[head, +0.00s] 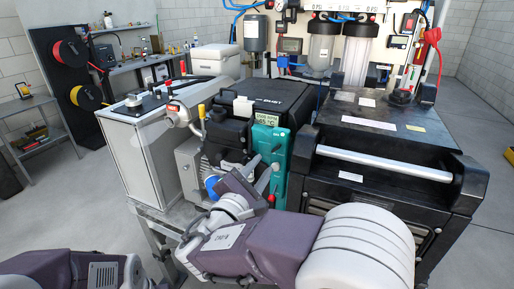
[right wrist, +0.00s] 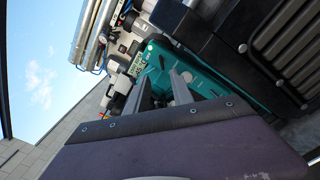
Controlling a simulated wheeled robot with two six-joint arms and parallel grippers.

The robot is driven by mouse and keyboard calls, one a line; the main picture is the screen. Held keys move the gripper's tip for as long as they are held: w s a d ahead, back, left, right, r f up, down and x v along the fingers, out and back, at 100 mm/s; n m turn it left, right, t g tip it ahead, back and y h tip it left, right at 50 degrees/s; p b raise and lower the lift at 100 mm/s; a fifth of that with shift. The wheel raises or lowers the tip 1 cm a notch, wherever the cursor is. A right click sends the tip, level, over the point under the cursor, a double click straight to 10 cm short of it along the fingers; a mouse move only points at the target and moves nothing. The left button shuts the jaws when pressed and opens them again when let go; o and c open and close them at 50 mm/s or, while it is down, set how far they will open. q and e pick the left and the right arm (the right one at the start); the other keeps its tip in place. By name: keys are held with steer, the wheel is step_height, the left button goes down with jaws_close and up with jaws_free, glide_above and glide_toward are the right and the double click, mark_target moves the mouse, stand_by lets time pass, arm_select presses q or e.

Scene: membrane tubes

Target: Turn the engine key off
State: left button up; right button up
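The teal engine control panel (head: 268,140) stands upright on the front of the engine, left of the large black unit. Its lit display (head: 268,120) reads about 1500 RPM and 65 °C. The panel fills the middle of the right wrist view (right wrist: 205,82), with its display (right wrist: 137,66) at upper left. I cannot make out the key; it is too small or hidden by my fingers. My right gripper (head: 266,164) is in front of the panel, its two fingers apart and empty, pointing at the panel (right wrist: 162,75). My left gripper is out of view; only its arm shows at lower left.
A black unit with a silver bar (head: 385,164) stands right of the panel. A grey cabinet (head: 152,155) stands to the left. Black engine parts (head: 226,130), a blue cap and a yellow handle crowd the panel's left side. Open floor lies at far left.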

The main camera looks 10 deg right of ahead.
mark_target(275, 150)
steer(key=p+x, duration=0.1)
steer(key=x, duration=0.7)
steer(key=shift+w+d, duration=0.1)
steer(key=shift+d, duration=0.3)
steer(key=shift+w+d, duration=0.1)
steer(key=shift+d, duration=0.05)
jaws_close()
